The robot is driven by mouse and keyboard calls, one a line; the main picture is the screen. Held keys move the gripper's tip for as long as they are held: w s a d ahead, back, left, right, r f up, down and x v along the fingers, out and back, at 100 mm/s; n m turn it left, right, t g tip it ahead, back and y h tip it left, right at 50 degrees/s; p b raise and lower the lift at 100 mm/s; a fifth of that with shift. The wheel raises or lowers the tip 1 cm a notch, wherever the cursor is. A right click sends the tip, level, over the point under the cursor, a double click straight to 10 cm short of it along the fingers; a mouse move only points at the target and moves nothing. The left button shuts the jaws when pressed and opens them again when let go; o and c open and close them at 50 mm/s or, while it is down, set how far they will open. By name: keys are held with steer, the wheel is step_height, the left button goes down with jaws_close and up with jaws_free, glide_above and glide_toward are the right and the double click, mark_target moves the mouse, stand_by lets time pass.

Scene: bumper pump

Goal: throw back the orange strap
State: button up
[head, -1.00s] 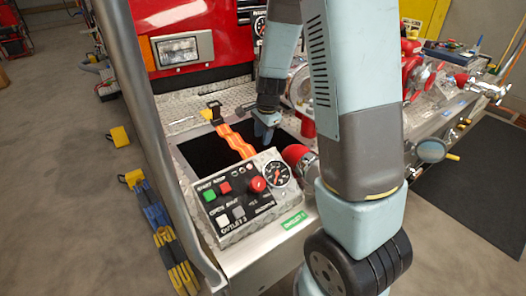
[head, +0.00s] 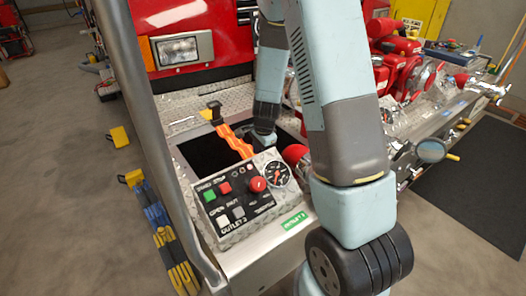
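The orange strap (head: 235,140) runs across the dark open well (head: 206,156) in the diamond-plate bumper. Its far end has a black and yellow buckle (head: 212,112), and its near end reaches the back of the control panel. My gripper (head: 262,139) points down just right of the strap's near half, over the well. Its fingers are small and partly hidden, so I cannot tell whether they are open or touch the strap.
The control panel (head: 240,197) with buttons and a gauge (head: 277,174) stands in front of the well. A red-capped outlet (head: 296,154) is right of my gripper. A grey rail (head: 150,130) rises on the left. Red valves and pipes (head: 405,75) fill the right side.

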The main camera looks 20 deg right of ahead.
jaws_close()
steer(key=shift+w+a+r, duration=0.1)
steer(key=shift+w+r, duration=0.05)
stand_by(1.0)
